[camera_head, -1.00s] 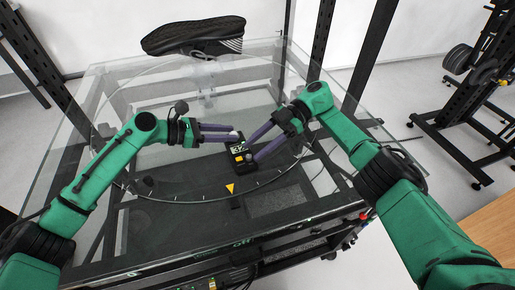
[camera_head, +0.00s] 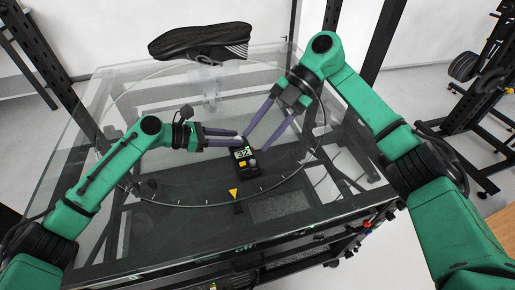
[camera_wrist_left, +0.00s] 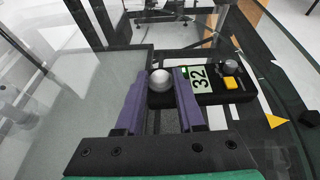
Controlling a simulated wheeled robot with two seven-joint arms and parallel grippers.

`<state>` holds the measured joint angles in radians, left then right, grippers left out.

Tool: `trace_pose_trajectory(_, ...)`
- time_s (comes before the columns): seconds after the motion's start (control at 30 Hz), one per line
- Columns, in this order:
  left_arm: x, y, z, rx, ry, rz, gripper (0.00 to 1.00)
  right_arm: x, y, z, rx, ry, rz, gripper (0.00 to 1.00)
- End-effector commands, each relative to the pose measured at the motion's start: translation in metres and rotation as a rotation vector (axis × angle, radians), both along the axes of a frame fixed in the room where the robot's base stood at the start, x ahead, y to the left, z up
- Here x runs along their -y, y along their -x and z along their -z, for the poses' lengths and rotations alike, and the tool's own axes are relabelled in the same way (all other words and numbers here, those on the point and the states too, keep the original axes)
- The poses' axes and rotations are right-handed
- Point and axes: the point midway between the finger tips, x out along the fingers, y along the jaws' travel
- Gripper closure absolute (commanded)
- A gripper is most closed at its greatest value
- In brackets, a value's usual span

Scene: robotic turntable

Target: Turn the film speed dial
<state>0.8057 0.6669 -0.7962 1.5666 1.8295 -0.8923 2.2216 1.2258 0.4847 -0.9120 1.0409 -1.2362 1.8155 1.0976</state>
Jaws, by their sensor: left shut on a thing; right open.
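A black handheld meter (camera_head: 246,171) sits on the glass turntable in the head view. Beside the display are a yellow button (camera_wrist_left: 231,82) and a small grey round knob (camera_wrist_left: 231,66), probably the film speed dial. A silver-white ball (camera_wrist_left: 160,80) is at the other end. My left gripper (camera_head: 237,137) is shut on the meter's ball end, one finger each side. My right gripper (camera_head: 249,146) is open, its fingers slanting down close to the display end; whether they touch is unclear.
A black shoe (camera_head: 201,41) is at the back on a clear stand. The glass turntable (camera_head: 130,100) has clear room on its left. A yellow triangle mark (camera_head: 233,193) lies in front of the meter. Dark uprights and a weight rack stand beyond.

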Motion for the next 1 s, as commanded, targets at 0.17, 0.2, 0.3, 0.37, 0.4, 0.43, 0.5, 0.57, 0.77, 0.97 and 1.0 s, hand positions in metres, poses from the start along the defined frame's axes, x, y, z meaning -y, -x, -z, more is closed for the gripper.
trace_pose_trajectory(0.17,0.0,0.001,0.004,-0.005,-0.005,0.002,1.0,0.009,0.02,-0.006,0.658,0.138,-0.466,0.49)
trace_pose_trajectory(0.2,0.0,0.001,0.004,-0.005,-0.005,0.002,1.0,0.012,0.022,-0.007,0.782,0.177,-0.571,0.49)
trace_pose_trajectory(0.3,0.0,0.001,0.004,-0.005,-0.005,0.002,1.0,0.017,0.025,-0.013,1.014,0.264,-0.783,0.49)
trace_pose_trajectory(0.37,0.0,0.001,0.004,-0.006,-0.006,0.002,1.0,0.019,0.026,-0.016,1.102,0.303,-0.869,0.49)
trace_pose_trajectory(0.4,0.0,0.001,0.004,-0.006,-0.006,0.002,1.0,0.019,0.026,-0.017,1.138,0.32,-0.908,0.49)
trace_pose_trajectory(0.43,0.0,0.001,0.004,-0.006,-0.006,0.002,1.0,0.02,0.026,-0.017,1.156,0.33,-0.927,0.49)
trace_pose_trajectory(0.5,0.0,0.001,0.004,-0.005,-0.005,0.002,1.0,0.019,0.025,-0.014,1.174,0.338,-0.951,0.49)
trace_pose_trajectory(0.57,0.0,0.001,0.004,-0.005,-0.005,0.002,1.0,0.017,0.023,-0.007,1.173,0.338,-0.952,0.49)
trace_pose_trajectory(0.77,0.0,0.001,0.004,-0.005,-0.005,0.002,1.0,0.004,0.011,0.037,1.168,0.333,-0.952,0.49)
trace_pose_trajectory(0.97,0.0,0.001,0.004,-0.005,-0.005,0.002,1.0,-0.008,-0.002,0.079,1.169,0.333,-0.949,0.49)
trace_pose_trajectory(1.0,0.0,0.001,0.004,-0.005,-0.005,0.002,1.0,-0.01,-0.004,0.084,1.17,0.333,-0.949,0.49)
